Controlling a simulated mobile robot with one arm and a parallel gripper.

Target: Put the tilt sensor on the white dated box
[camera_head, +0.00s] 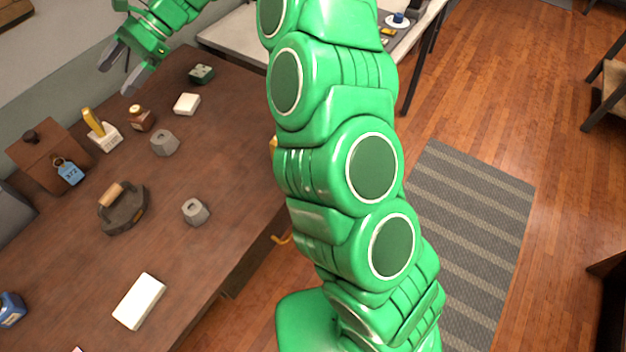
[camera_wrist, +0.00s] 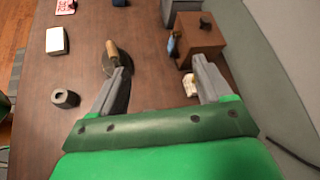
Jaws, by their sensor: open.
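My gripper (camera_head: 118,70) is open and empty, raised over the far left part of the brown table (camera_head: 85,265). Its spread fingers also show in the wrist view (camera_wrist: 158,76). A long white box (camera_head: 139,301) lies near the table's front, and in the wrist view (camera_wrist: 57,41) at upper left. A smaller white block (camera_head: 187,104) lies near the far end. No date is readable on either. No thing is clearly recognisable as the tilt sensor. A white-based piece with a yellow upright (camera_head: 100,130) stands near the wall; its base shows by the right finger (camera_wrist: 189,84).
A flat iron (camera_head: 122,208), two grey hexagonal pieces (camera_head: 195,211) (camera_head: 165,143), a brown bottle (camera_head: 140,118) and a dark green box (camera_head: 201,74) stand about the table. A brown wooden box (camera_head: 45,155) with a blue tag (camera_head: 69,172) stands by the wall. Bare tabletop lies between them.

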